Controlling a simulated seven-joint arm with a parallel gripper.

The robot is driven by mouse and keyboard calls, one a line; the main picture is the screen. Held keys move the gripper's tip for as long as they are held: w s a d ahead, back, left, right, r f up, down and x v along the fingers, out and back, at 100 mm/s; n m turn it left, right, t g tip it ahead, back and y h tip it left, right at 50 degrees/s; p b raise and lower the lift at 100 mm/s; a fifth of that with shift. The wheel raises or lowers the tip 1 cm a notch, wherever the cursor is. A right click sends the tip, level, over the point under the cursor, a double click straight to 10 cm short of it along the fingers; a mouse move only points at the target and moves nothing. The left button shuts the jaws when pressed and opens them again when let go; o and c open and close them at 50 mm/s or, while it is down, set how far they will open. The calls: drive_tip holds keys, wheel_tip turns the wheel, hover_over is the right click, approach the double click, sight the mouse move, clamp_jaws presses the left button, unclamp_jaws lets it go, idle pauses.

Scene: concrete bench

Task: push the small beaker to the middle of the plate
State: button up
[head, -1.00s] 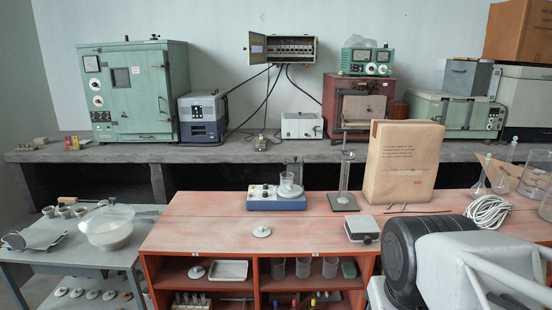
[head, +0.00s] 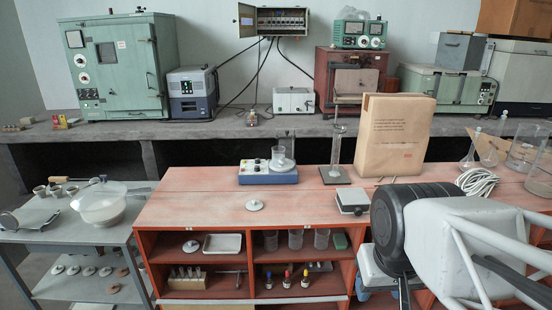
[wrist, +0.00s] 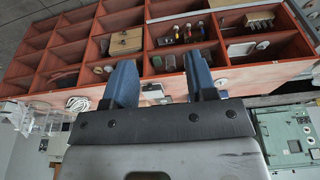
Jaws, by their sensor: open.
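The small clear glass beaker (head: 280,160) stands upright on the top of the blue-based stirrer plate (head: 262,178), on the red bench. It sits toward the right side of that top, with the knobs to its left. My arm is at the lower right of the head view, well apart from the beaker; its fingertips cannot be made out there. In the wrist view my gripper (wrist: 160,75) shows two blue fingers spread apart with nothing between them.
A glass cylinder on a dark base (head: 335,172) and a brown paper bag (head: 395,135) stand right of the plate. A small balance (head: 351,200) and a white disc (head: 254,205) lie in front. The left of the red benchtop is clear.

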drive_tip(key=shift+c, duration=0.2)
drive_tip(key=shift+w, duration=0.1)
drive_tip(key=c, duration=0.5)
drive_tip(key=shift+w+d+r+n, duration=0.2)
drive_tip(key=shift+w+n, duration=0.1)
drive_tip(key=shift+w, duration=0.3)
clamp_jaws()
drive_tip(key=w+a+n+h, duration=0.2)
drive_tip(key=w+n+h, duration=0.4)
drive_tip(key=w, duration=1.2)
drive_tip(key=w+a+n+h, duration=0.1)
drive_tip(key=w+n+h, duration=0.45)
drive_tip(key=w, duration=1.25)
drive_tip(key=w+a+f+n+t, duration=0.3)
drive_tip(key=w+a+f+n, duration=0.1)
drive_tip(key=w+a, duration=0.4)
drive_tip(key=w+a+f+n+t, duration=0.4)
drive_tip(key=w+a+n, duration=0.2)
drive_tip(key=w+a, duration=0.2)
drive_tip(key=w+a+f+n+t, duration=0.3)
drive_tip(key=w+a, duration=0.5)
drive_tip(key=w, duration=0.3)
drive_tip(key=shift+f+n+h, duration=0.45)
drive_tip(key=shift+f+n, duration=0.35)
drive_tip(key=shift+n, duration=0.35)
drive_tip(key=shift+a, duration=0.1)
